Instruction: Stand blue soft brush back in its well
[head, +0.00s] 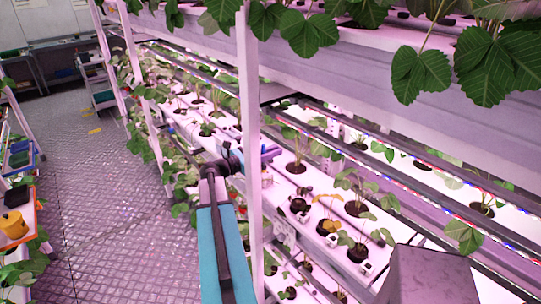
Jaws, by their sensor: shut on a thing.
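My arm reaches up from the bottom centre, and its dark wrist is at a white upright post of the berry rack. My gripper (270,154) shows small and dark just right of that post, above the white growing channel. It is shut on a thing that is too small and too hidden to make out. The post covers part of my wrist. I cannot pick out the blue soft brush for certain. Its well is not clear either; several dark round holes (359,253) with plants or small items sit in the rack's white channel.
The white post (249,110) stands close against my arm. Leafy plants (495,60) hang from the upper channel. At the left edge are a blue tray (20,160) and a yellow container (13,226) on an orange shelf. The patterned aisle floor (110,210) is clear. A cart (97,80) stands farther back.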

